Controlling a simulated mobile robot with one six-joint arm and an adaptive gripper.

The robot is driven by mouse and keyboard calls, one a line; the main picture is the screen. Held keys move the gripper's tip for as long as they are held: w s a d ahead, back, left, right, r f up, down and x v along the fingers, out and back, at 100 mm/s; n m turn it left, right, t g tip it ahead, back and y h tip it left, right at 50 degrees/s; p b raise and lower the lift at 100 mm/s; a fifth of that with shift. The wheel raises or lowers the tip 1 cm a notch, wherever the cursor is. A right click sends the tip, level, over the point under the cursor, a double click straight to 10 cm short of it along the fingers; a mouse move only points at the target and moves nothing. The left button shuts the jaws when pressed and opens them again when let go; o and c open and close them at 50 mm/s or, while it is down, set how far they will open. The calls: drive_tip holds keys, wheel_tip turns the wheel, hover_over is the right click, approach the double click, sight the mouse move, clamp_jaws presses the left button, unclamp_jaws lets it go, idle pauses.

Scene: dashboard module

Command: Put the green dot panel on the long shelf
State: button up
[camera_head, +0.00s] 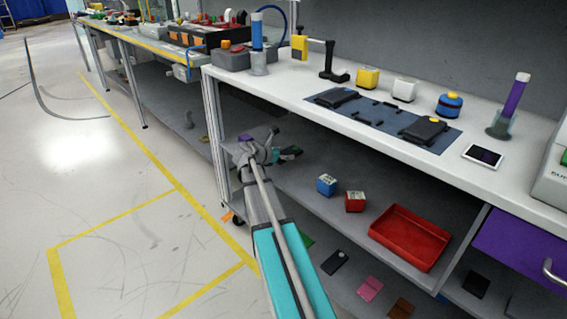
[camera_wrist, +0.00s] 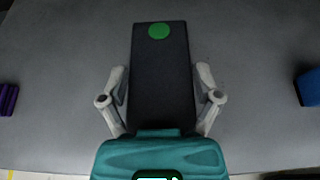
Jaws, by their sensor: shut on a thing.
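The green dot panel (camera_wrist: 160,75) is a dark, flat, oblong plate with a green dot near its far end, seen in the wrist view. My gripper (camera_wrist: 161,82) is shut on it, with one grey finger at each long side. The long shelf is the grey board (camera_head: 375,183) under the white bench top, and its grey surface (camera_wrist: 255,60) lies behind the panel. In the head view my gripper (camera_head: 284,153) is at the shelf's left part. The panel is hard to make out there. I cannot tell whether it touches the shelf.
A blue box (camera_head: 326,185), a red box (camera_head: 355,202) and a red tray (camera_head: 411,237) stand on the long shelf. A purple object (camera_wrist: 8,98) is left of the panel. Lower down lie a black panel (camera_head: 334,262) and a pink panel (camera_head: 370,289). The bench top (camera_head: 300,85) overhangs.

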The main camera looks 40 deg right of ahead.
sight(284, 166)
drive_tip(key=shift+w+d+f+b, duration=0.3)
drive_tip(key=shift+w+f+b, duration=0.15)
drive_tip(key=shift+f+b, duration=0.3)
drive_tip(key=shift+s+f+b, duration=0.1)
drive_tip(key=shift+f+b, duration=1.15)
drive_tip(key=shift+f, duration=0.05)
drive_tip(key=shift+f, duration=0.15)
drive_tip(key=o, duration=1.1)
drive_tip(key=shift+r, duration=0.2)
drive_tip(key=shift+a+r, duration=0.1)
drive_tip(key=w+p+v, duration=0.1)
drive_tip(key=p+v, duration=0.3)
drive_tip(key=v, duration=0.7)
drive_tip(key=shift+s+a+r+p, duration=0.15)
drive_tip(key=shift+s+a+p, duration=0.25)
drive_tip(key=shift+s, duration=0.1)
